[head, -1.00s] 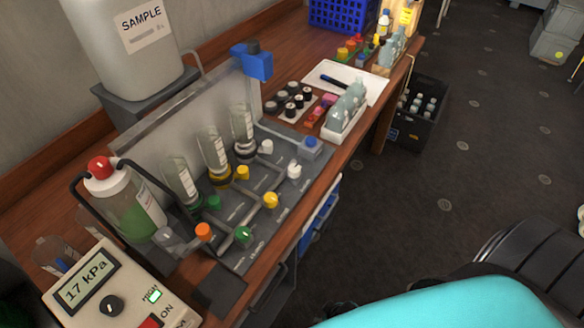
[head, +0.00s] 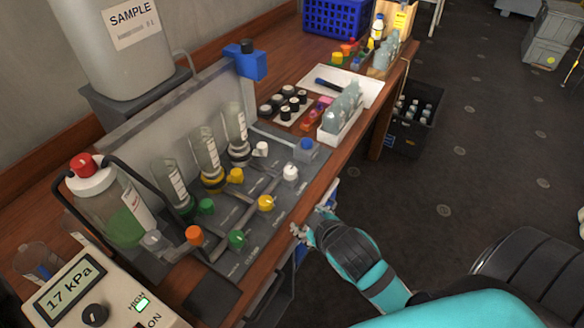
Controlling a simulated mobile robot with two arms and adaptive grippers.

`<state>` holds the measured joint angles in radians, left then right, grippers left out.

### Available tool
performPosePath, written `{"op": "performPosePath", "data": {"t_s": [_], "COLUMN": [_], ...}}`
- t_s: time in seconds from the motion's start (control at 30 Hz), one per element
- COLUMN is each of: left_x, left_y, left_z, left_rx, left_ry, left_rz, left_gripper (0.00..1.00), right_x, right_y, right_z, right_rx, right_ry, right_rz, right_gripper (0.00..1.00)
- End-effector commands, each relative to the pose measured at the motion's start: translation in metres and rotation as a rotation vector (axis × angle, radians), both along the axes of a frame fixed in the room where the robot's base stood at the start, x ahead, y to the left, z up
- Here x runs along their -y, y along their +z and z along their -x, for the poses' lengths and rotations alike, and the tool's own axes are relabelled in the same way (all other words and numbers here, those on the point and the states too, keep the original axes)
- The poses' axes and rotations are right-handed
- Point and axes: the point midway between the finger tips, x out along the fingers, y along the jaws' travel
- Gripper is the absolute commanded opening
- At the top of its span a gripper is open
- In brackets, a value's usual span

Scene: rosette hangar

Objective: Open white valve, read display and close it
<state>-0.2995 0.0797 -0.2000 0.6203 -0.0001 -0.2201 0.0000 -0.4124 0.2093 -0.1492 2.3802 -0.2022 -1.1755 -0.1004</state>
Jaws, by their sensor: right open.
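A white valve knob (head: 290,172) stands at the front right of the grey manifold panel (head: 232,215), and a second white knob (head: 261,148) sits behind it near the rear tubes. The display (head: 72,284) on the beige meter at the lower left reads "17 kPa". My right gripper (head: 312,213) is open and empty, just off the bench's front edge, in front of and to the right of the front white knob and apart from it. My left gripper is not in view.
Yellow (head: 266,203), green (head: 237,239) and orange (head: 194,235) knobs line the panel's front, with glass tubes behind. A blue knob (head: 306,145) is at the right end. A white bottle rack (head: 340,128) stands beyond. The floor right of the bench is partly clear.

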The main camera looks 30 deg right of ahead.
Motion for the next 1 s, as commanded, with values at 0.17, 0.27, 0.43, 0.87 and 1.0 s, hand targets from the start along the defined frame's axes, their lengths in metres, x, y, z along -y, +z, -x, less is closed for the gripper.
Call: {"op": "performPosePath", "data": {"t_s": [0.17, 0.27, 0.43, 0.87, 1.0], "left_x": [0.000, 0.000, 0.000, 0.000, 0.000], "left_y": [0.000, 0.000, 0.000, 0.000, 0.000], "left_z": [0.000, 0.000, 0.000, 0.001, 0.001], "left_rx": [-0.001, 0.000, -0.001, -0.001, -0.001], "left_ry": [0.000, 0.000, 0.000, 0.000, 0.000], "left_rz": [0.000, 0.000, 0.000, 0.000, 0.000], "left_gripper": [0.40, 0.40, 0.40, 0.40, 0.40], "right_x": [0.007, 0.005, -0.017, -0.131, -0.119], "right_y": [0.051, 0.090, 0.180, 0.268, 0.234], "right_z": [-0.060, -0.092, -0.140, -0.139, -0.138], "right_rx": [0.264, 0.437, 0.814, 1.583, 1.631], "right_ry": [0.101, 0.177, 0.374, 1.229, 1.647], "right_rz": [0.171, 0.298, 0.622, 1.718, 2.025], "right_gripper": [0.54, 0.54, 0.54, 0.54, 0.54]}}
